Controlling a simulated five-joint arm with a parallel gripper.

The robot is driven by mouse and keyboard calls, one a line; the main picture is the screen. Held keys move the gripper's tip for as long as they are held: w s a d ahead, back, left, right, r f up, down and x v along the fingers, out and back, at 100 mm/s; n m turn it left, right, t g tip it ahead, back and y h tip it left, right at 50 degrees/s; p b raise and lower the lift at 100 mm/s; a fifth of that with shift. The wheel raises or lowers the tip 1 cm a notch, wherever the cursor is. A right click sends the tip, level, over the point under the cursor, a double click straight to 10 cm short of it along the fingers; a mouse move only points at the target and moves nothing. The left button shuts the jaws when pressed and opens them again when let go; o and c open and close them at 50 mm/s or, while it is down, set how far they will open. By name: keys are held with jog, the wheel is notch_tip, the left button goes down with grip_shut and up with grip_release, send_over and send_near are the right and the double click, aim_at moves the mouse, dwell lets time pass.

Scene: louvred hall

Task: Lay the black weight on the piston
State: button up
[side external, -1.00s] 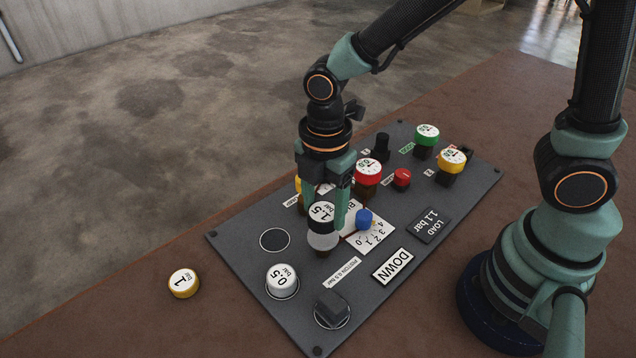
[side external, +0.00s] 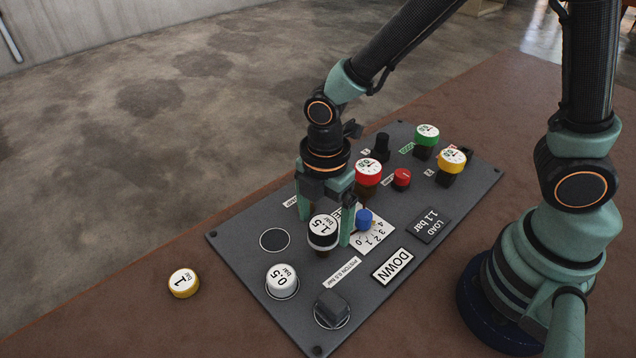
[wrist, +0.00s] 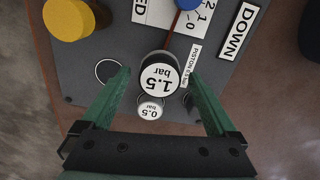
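The black weight (side external: 323,231) has a white top marked 1.5 bar and a black side. It sits level on the piston (side external: 322,253), of which only a dark lower part shows below it. In the wrist view the weight (wrist: 159,75) lies between and beyond the fingertips. My gripper (side external: 326,228) is open, with one finger on either side of the weight. In the wrist view a gap shows between each finger and the weight, and my gripper (wrist: 158,88) holds nothing.
A white 0.5 bar weight (side external: 282,279) and a dark block (side external: 332,306) stand on the panel (side external: 233,252) in front. An empty ring (side external: 275,240) is to the left. A yellow weight (side external: 184,283) lies on the table. Red (side external: 368,173), green and yellow gauges stand behind.

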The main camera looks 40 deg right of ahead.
aim_at(324, 224)
jog(key=shift+r, duration=0.1)
notch_tip(324, 224, up, 12)
jog(key=d+r+m+t, duration=0.2)
jog(key=d+r+m, duration=0.1)
jog(key=d+m, duration=0.4)
jog(key=s+d+r+m+t, duration=0.1)
jog(key=d+r+m+t, duration=0.2)
jog(key=d+m, duration=0.5)
jog(key=m, duration=0.4)
jog(key=shift+d+t, duration=0.25)
jog(key=shift+t, duration=0.05)
